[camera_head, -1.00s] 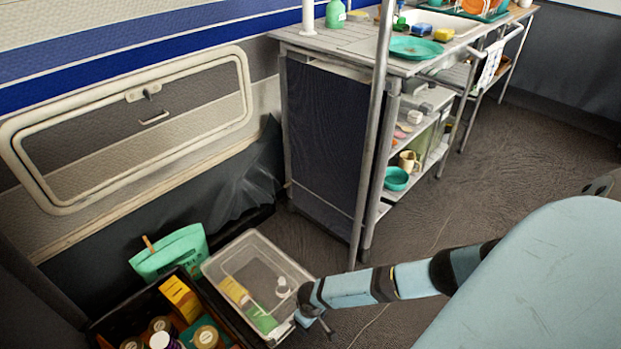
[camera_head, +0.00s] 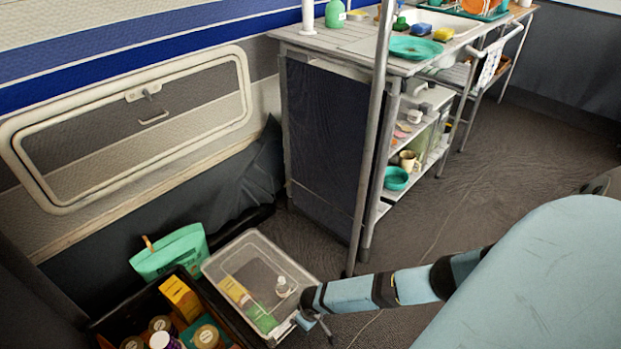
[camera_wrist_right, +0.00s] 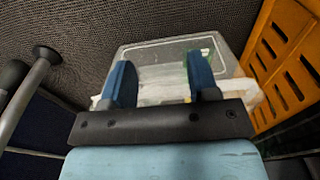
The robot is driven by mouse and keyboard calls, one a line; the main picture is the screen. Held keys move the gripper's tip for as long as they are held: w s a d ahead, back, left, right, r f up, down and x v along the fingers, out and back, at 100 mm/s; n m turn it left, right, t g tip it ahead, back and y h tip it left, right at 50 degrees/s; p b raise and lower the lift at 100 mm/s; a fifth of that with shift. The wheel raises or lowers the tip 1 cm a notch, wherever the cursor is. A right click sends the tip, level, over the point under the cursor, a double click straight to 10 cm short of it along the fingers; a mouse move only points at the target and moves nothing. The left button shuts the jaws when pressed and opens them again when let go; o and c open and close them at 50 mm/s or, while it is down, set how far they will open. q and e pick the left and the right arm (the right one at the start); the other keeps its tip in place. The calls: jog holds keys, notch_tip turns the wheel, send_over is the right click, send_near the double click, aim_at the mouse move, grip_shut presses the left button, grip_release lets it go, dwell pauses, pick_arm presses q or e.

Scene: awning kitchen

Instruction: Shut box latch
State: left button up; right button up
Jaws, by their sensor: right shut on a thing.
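The clear plastic box (camera_head: 225,252) stands on the floor at lower middle in the head view. Its see-through lid appears to lie over the top, with a small white-capped bottle and green and yellow items inside. My right gripper (camera_head: 316,324) is at the box's near right side. In the right wrist view, its two blue fingers (camera_wrist_right: 160,66) stand either side of the box's edge (camera_wrist_right: 150,45), apart but shut on a pale part there, apparently the latch. The latch itself is mostly hidden by my gripper, and its exact position cannot be told. My left gripper is not in view.
A dark crate (camera_head: 110,318) with jars and a yellow carton (camera_head: 181,298) touches or nearly touches the box's left side. A metal pole (camera_head: 370,150) and the counter stand behind right.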

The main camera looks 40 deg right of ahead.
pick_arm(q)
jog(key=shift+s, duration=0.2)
pick_arm(e)
notch_tip(320, 180, down, 3)
jog(key=t, duration=0.6)
jog(key=shift+f+y, duration=0.1)
jog(key=shift+y, duration=0.2)
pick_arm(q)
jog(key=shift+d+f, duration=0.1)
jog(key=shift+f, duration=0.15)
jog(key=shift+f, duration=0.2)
pick_arm(e)
jog(key=o, duration=0.8)
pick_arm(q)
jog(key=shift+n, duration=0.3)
